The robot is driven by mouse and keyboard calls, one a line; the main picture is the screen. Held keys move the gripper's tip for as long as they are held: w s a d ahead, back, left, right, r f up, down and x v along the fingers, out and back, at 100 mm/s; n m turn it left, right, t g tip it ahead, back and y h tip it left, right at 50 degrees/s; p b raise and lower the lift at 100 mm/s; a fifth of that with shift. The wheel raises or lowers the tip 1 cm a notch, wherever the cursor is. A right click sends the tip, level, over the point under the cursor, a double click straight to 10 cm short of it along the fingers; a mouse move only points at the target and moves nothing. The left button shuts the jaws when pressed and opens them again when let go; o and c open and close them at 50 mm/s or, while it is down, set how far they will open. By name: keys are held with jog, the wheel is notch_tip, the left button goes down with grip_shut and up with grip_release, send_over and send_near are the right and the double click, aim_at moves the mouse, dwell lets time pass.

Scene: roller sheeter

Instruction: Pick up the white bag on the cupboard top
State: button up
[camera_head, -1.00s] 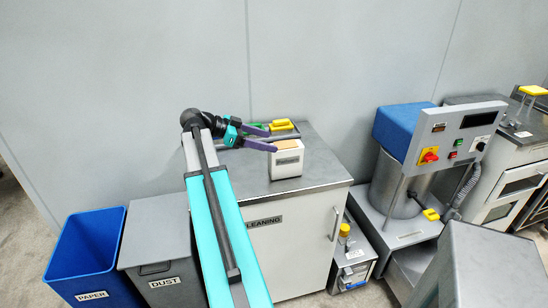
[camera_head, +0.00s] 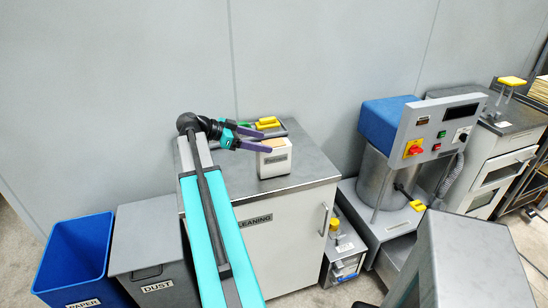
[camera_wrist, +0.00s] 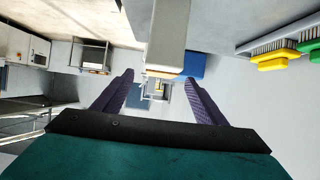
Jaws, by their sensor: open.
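The white bag (camera_head: 275,160) stands upright on the grey top of the cleaning cupboard (camera_head: 307,177). It has a small dark label and a tan open top. My gripper (camera_head: 262,139) is open, with its purple fingers at the bag's upper left; the nearer finger overlaps the bag's top edge in the picture. In the wrist view the pale bag (camera_wrist: 168,35) hangs in from the top edge, in line with the gap between the fingers (camera_wrist: 159,79). The fingers do not grip it. Whether they touch it I cannot tell.
Green and yellow brushes (camera_head: 267,123) lie behind the bag; they also show in the wrist view (camera_wrist: 280,60). A blue paper bin (camera_head: 75,262) and grey dust bin (camera_head: 150,250) stand left. A machine with a control panel (camera_head: 437,128) stands right. The cupboard top right of the bag is clear.

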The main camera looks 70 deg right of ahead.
aim_at(271, 144)
jog(key=shift+p+x, duration=0.5)
jog(key=shift+x, duration=1.8)
jog(key=shift+p+x, duration=0.75)
jog(key=shift+x, duration=0.15)
jog(key=shift+p+x, duration=0.7)
jog(key=shift+x, duration=0.95)
jog(key=shift+w+d, duration=0.1)
jog(key=shift+d, duration=0.05)
jog(key=c, duration=1.2)
jog(key=shift+o, duration=0.2)
